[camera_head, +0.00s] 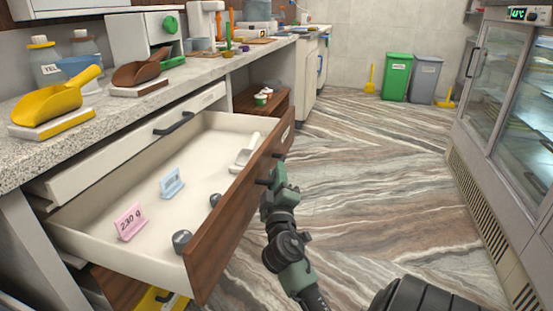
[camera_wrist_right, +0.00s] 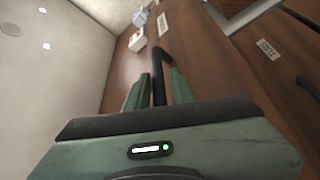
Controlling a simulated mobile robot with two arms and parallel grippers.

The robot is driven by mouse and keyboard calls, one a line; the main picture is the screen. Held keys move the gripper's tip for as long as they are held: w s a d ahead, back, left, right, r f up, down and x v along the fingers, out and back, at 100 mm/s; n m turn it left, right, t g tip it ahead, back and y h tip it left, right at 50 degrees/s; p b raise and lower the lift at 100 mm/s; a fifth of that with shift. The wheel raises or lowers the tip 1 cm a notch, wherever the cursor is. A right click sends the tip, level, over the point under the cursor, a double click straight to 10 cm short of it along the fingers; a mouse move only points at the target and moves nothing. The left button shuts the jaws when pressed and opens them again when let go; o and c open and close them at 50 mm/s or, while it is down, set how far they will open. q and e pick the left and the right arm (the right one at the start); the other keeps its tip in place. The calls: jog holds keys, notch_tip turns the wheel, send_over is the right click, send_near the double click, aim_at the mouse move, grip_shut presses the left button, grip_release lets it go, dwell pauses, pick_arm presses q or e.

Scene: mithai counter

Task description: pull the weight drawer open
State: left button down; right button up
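The weight drawer (camera_head: 215,220), with a wooden front and cream inside, stands well out from under the counter. In it are dark round weights (camera_head: 182,240), a pink card (camera_head: 130,221) reading 230 g, a blue card (camera_head: 171,182) and a white piece (camera_head: 245,150). My right gripper (camera_head: 270,184) is at the outer side of the drawer front, at its dark handle (camera_head: 262,182). In the right wrist view, the gripper's green fingers (camera_wrist_right: 158,90) lie close on both sides of the dark handle bar (camera_wrist_right: 161,62), shut on it. My left gripper is not in view.
The stone counter (camera_head: 215,68) holds a yellow scoop (camera_head: 60,98), a brown scoop (camera_head: 140,70) and jars. A glass fridge (camera_head: 510,110) stands at right; green and grey bins (camera_head: 397,78) stand behind. The floor between is clear.

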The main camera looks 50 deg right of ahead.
jog(key=v, duration=0.6)
jog(key=shift+f, duration=0.1)
dwell(0.5)
